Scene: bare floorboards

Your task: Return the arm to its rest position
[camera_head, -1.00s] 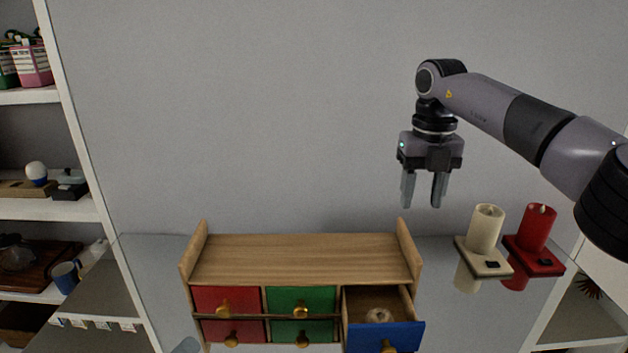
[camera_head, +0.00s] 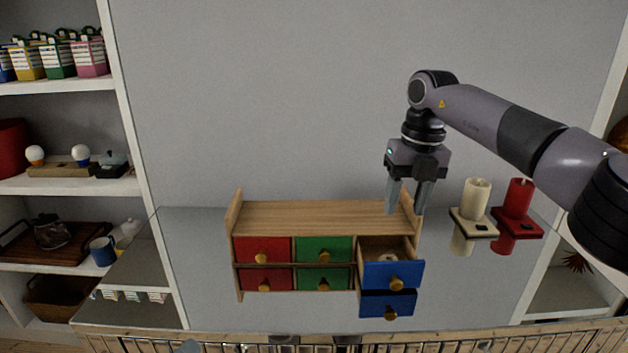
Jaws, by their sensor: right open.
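My right gripper (camera_head: 408,196) hangs from the right arm, fingers pointing down, apart and empty. It shows over the right end of the wooden drawer cabinet (camera_head: 310,215), above the open blue drawer. The cabinet has red drawers (camera_head: 277,250) at left, green drawers (camera_head: 310,249) in the middle and blue drawers at right. The upper blue drawer (camera_head: 408,272) is pulled out, with a small pale round item (camera_head: 388,257) inside, partly hidden. The lower blue drawer (camera_head: 374,302) also juts forward.
A cream candle (camera_head: 475,199) and a red candle (camera_head: 518,198) stand on small holders right of the gripper. White shelves (camera_head: 70,186) at left hold boxes, bulbs and a blue mug (camera_head: 102,251). The grey wall (camera_head: 260,100) behind is bare.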

